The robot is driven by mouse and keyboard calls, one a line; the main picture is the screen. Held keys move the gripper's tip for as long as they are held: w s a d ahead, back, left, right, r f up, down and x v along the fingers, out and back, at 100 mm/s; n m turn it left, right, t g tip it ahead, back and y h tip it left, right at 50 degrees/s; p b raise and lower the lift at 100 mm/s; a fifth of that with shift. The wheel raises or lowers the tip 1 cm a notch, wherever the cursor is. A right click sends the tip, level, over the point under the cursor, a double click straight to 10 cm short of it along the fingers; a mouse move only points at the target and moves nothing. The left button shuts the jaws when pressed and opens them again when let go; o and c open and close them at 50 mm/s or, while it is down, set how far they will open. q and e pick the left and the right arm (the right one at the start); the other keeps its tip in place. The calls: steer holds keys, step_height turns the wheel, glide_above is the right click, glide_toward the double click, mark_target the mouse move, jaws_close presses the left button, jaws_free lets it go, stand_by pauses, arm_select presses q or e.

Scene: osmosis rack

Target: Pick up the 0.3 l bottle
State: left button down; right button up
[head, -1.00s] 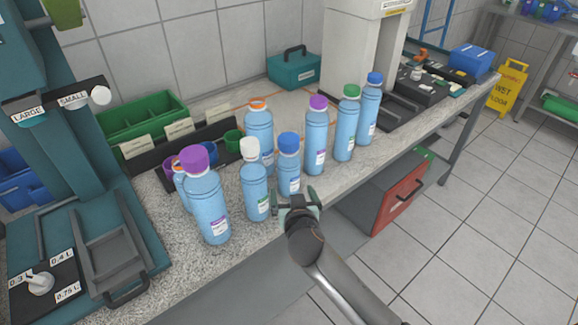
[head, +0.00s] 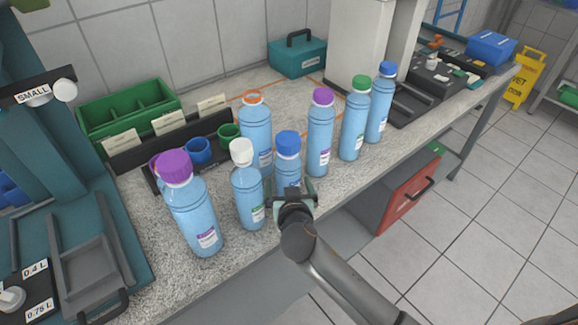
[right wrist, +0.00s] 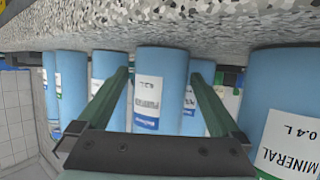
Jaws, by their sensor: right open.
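Several blue bottles stand upright on the bench. The small blue-capped bottle (head: 287,160) stands in front, directly beyond my right gripper (head: 295,192). My right gripper is open, and its fingers cover part of the bottle's lower body. In the right wrist view, which appears upside down, this bottle (right wrist: 160,80) stands between the two open fingers (right wrist: 160,90), with a blue-edged label too blurred to read. A white-capped bottle (head: 245,190) stands just to its left; a neighbouring bottle's label in the right wrist view reads 0.4 L (right wrist: 292,125). My left gripper is out of view.
A large purple-capped bottle (head: 190,208) stands at the left. An orange-capped bottle (head: 256,132) is behind, and purple-, green- and blue-capped bottles stand to the right. Green bins (head: 130,108) and a teal toolbox (head: 298,58) are at the back. Open floor lies right of the bench.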

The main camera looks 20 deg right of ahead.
steer(key=shift+w+d+f, duration=0.1)
steer(key=shift+w+f, duration=0.1)
steer(key=shift+w, duration=0.15)
steer(key=shift+s+r, duration=0.1)
steer(key=shift+c, duration=0.6)
steer(key=shift+r, duration=0.1)
jaws_close()
